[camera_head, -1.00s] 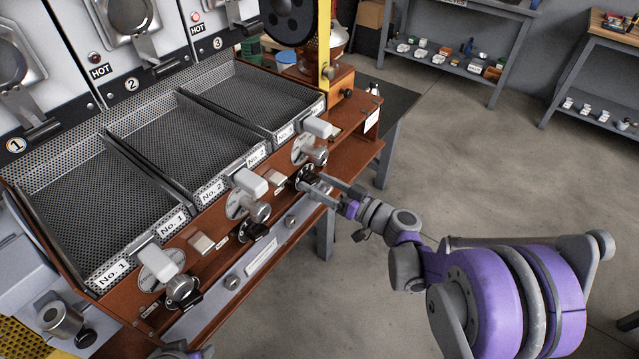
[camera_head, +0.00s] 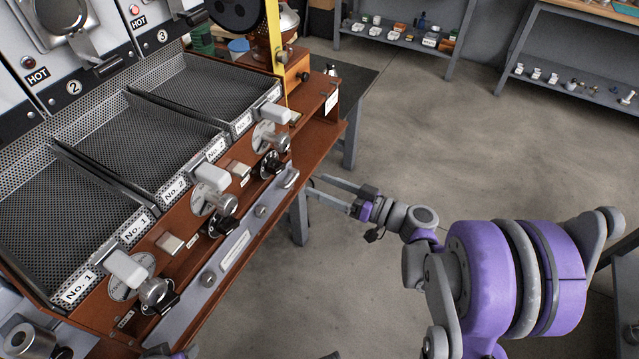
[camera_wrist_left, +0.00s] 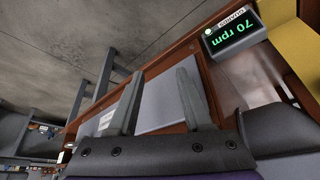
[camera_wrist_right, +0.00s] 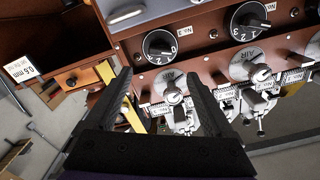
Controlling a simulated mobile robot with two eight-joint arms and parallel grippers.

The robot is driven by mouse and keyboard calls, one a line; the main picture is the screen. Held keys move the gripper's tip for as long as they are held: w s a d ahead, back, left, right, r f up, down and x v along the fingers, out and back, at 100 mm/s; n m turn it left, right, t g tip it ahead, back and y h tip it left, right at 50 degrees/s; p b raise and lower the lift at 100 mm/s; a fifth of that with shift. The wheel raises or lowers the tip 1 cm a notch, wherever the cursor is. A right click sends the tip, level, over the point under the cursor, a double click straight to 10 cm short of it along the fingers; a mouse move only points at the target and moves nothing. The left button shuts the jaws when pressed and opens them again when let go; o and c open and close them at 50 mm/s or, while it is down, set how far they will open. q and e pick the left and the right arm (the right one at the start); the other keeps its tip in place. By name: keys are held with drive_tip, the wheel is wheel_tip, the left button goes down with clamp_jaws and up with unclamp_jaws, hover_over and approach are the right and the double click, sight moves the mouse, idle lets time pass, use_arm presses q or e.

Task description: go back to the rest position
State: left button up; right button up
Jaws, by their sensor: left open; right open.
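My right gripper (camera_head: 312,187) is open and empty, just off the front right of the roaster's brown panel. In the right wrist view its two fingers (camera_wrist_right: 157,76) stand apart, with black dials and grey knobs beyond them. My left gripper (camera_wrist_left: 155,84) is open in the left wrist view, its fingers apart over a grey surface beside the brown frame. In the head view only a scrap of my left arm shows at the bottom edge. The sample roaster (camera_head: 235,185) fills the left, with its perforated trays (camera_head: 125,150), knobs and black dials.
A green display (camera_wrist_left: 237,33) reads 70 rpm in the left wrist view. A dark side table (camera_head: 345,85) stands beyond the roaster. Shelves with small items (camera_head: 405,35) line the back. The grey floor (camera_head: 440,130) to the right is open.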

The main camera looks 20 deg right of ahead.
idle(0.3)
drive_tip(key=s+a+r+m+g+h+p, duration=0.15)
drive_tip(key=s+a+g+h+p, duration=0.25)
drive_tip(key=s+a+g+p, duration=0.45)
drive_tip(key=s+d+r+m+h+p, duration=0.1)
drive_tip(key=s+d+r+h, duration=0.1)
drive_tip(key=s+h, duration=0.1)
drive_tip(key=s+d+r+h+p, duration=0.1)
drive_tip(key=s+d+h+p, duration=0.1)
drive_tip(key=s+h, duration=0.2)
drive_tip(key=s, duration=0.2)
drive_tip(key=shift+s+d+r+m, duration=0.25)
drive_tip(key=shift+s+r+m, duration=0.05)
drive_tip(key=shift+r+m, duration=0.05)
drive_tip(key=shift+c, duration=0.3)
